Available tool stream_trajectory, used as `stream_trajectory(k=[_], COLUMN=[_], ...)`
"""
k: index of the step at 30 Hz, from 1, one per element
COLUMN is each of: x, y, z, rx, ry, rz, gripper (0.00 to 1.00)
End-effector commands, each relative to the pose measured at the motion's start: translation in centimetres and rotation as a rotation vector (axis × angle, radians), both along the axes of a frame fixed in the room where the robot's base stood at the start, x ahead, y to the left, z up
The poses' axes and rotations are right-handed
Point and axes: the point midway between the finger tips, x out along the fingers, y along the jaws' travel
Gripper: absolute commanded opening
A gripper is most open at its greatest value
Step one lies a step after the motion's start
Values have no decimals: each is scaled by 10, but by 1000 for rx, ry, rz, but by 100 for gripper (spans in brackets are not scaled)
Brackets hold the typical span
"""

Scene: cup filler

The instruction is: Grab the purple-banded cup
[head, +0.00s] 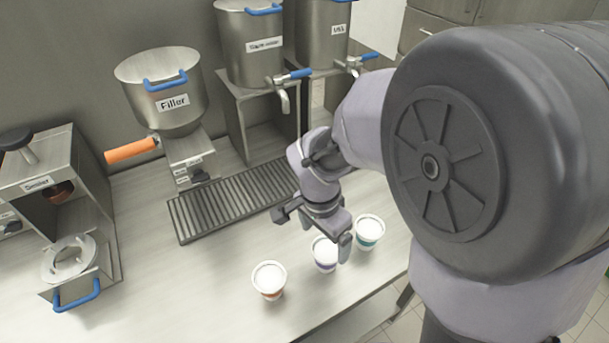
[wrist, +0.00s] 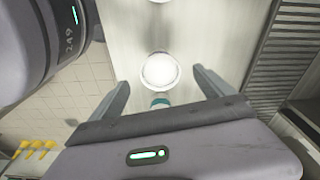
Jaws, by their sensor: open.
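The purple-banded cup (head: 325,257) stands upright on the counter, the middle one of a row of three, with white showing at its top. My gripper (head: 316,232) is just above and behind it, open and empty, and one finger overlaps the cup's right side in the head view. In the wrist view, a white-topped cup (wrist: 159,71), by its place in the row the purple-banded one, shows centred between the open fingertips (wrist: 161,78). I cannot tell whether the fingers reach around it.
A teal-banded cup (head: 369,231) stands close on the right, an orange-banded cup (head: 269,281) on the left. Behind are a drip grate (head: 235,198), the filler (head: 165,95) and dispensers with taps (head: 285,98). A sealer (head: 55,190) stands left. The counter's front edge is near.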

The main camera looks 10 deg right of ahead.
Motion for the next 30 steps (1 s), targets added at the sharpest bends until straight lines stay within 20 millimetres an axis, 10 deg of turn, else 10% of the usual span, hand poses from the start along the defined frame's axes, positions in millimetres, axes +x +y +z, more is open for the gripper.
stream_trajectory(k=[15, 21, 30], x=[5, 5, 5], y=[-11, -12, -12], z=[-81, -79, -78], rx=[1, 1, 1], ry=[1, -2, -2], rz=[1, 1, 1], gripper=[91, 91, 32])
